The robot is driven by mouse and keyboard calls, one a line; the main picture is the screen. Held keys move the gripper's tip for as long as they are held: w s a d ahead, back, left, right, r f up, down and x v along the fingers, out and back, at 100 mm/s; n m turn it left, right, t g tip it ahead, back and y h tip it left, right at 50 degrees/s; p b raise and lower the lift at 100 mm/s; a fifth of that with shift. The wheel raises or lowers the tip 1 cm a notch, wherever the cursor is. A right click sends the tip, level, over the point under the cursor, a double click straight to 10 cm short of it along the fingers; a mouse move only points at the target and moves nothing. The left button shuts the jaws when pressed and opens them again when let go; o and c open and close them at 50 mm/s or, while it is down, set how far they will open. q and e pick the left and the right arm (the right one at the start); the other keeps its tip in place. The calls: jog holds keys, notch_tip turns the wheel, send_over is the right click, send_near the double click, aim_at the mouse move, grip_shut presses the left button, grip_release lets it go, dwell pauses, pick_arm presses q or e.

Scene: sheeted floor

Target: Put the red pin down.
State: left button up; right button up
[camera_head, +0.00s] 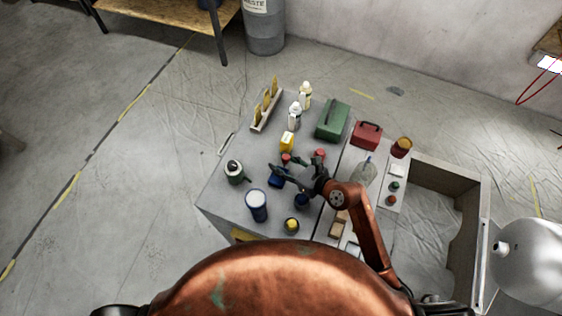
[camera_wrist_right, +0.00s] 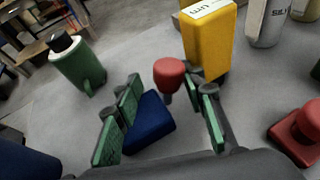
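The red pin (camera_wrist_right: 170,72) has a round red head on a short grey stem. It appears upright on the grey table top (camera_head: 262,150), and shows small in the head view (camera_head: 286,158). My right gripper (camera_head: 285,167) is open just above the table. In the right wrist view its two green-padded fingers (camera_wrist_right: 170,88) are spread on either side of the pin, with gaps to it. A blue block (camera_wrist_right: 150,125) lies between the fingers, nearer the palm. My left gripper is not in view.
A yellow container (camera_wrist_right: 208,42) stands close behind the pin. A red object (camera_wrist_right: 298,130) lies to the right. A green and white canister (camera_head: 234,172) and a blue-white cylinder (camera_head: 256,204) stand left. White bottles (camera_head: 295,115) and a green box (camera_head: 332,120) stand behind.

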jog(key=shift+r, duration=0.15)
pick_arm(q)
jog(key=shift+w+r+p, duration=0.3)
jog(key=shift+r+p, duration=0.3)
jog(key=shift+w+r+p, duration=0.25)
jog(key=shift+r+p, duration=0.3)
jog(key=shift+p, duration=0.05)
pick_arm(e)
jog(key=r+v, duration=0.1)
jog(key=v, duration=1.1)
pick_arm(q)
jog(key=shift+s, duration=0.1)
pick_arm(e)
jog(key=shift+c, duration=1)
